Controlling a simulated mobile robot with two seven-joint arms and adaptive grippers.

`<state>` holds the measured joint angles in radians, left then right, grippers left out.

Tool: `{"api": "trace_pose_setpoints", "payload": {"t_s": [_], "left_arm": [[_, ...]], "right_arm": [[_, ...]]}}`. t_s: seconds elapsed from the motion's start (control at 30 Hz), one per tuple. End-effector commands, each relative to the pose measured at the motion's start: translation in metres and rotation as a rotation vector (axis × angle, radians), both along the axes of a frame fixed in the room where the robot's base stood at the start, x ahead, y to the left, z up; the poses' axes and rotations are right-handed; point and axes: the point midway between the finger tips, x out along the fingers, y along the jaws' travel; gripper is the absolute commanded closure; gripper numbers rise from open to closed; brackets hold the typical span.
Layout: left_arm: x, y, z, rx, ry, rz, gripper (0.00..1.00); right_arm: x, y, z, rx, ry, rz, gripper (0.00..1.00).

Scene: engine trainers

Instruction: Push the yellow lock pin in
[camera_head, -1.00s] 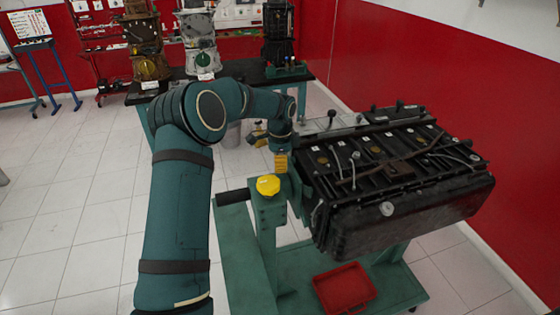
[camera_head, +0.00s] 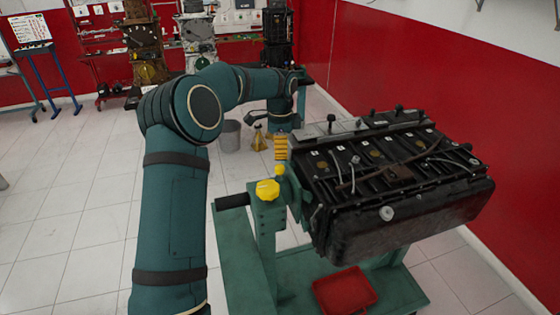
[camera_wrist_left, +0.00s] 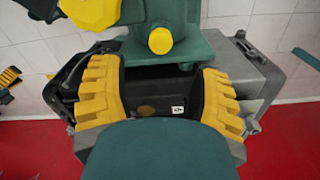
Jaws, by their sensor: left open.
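A small round yellow cap (camera_head: 279,170), which looks like the lock pin, sits on the green engine stand (camera_head: 240,235) beside the engine. It also shows in the left wrist view (camera_wrist_left: 160,40), facing the camera. A larger yellow knob (camera_head: 267,190) is close to it on the stand's post and is cut off at the top of the wrist view (camera_wrist_left: 92,12). My left gripper (camera_head: 281,147) is just above and beyond the cap in the head view. Its yellow ribbed fingers are apart and empty in the wrist view (camera_wrist_left: 160,78). How deep the pin sits is unclear. My right gripper is not visible.
The black engine (camera_head: 395,190) on the stand lies right of my gripper. A red tray (camera_head: 344,291) rests on the stand's base. A grey bin (camera_head: 230,136) and a yellow floor stand (camera_head: 259,138) are behind. The tiled floor at left is clear.

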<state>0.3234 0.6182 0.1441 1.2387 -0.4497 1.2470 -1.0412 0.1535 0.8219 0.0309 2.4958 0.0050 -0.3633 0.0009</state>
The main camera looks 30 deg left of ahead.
Motion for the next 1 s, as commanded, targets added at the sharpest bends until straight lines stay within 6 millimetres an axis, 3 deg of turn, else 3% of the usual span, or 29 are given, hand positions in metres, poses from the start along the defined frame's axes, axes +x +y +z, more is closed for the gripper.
{"api": "trace_pose_setpoints", "payload": {"t_s": [0.1,0.3,1.0], "left_arm": [[0.001,0.000,0.020,0.001,-0.003,0.000,0.37],[0.000,0.000,0.037,0.000,0.000,0.000,0.37],[0.000,0.000,0.039,-0.001,0.001,0.000,0.37]], "right_arm": [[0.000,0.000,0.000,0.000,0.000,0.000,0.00],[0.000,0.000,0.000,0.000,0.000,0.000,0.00],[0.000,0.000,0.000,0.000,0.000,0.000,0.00]]}}
